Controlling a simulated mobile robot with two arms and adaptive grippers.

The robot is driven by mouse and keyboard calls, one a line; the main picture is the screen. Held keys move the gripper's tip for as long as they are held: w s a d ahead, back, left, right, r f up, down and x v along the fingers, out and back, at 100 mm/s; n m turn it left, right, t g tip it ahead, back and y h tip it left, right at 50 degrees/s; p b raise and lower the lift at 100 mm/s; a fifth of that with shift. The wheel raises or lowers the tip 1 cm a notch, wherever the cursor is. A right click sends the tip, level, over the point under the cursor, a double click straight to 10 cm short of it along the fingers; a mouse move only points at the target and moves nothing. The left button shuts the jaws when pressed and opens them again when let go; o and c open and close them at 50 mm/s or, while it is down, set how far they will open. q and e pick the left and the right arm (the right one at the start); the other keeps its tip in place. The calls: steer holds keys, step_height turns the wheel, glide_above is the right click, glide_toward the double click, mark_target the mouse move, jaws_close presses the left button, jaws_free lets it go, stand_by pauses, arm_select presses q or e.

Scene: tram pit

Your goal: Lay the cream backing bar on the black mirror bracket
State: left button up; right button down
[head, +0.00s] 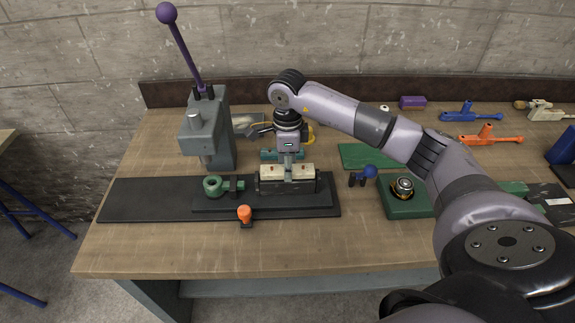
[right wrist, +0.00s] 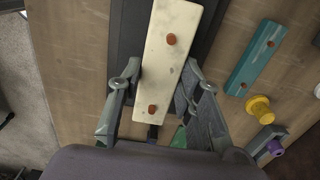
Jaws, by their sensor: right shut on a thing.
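The cream backing bar (head: 303,171) is a pale block with two reddish-brown pegs, clear in the right wrist view (right wrist: 168,65). My right gripper (head: 288,170) points down from above and is shut across the bar's middle, with its fingers on both long sides in the right wrist view (right wrist: 155,85). The black mirror bracket (head: 270,187) stands on the black fixture plate, directly below and around the bar. The bar looks level and lined up along the bracket; I cannot tell whether it rests on it. My left gripper is not in view.
A grey press (head: 207,130) with a purple-knobbed lever stands left of the fixture. An orange knob (head: 244,214) sits in front. A teal bar (head: 270,155) lies behind. A green block (head: 405,208) is at the right. The bench's front strip is clear.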

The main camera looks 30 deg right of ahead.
steer(key=shift+f+b, duration=0.6)
steer(key=shift+f, duration=0.05)
steer(key=c, duration=1.1)
jaws_free()
steer(key=shift+o, duration=0.2)
step_height(320, 180, up, 12)
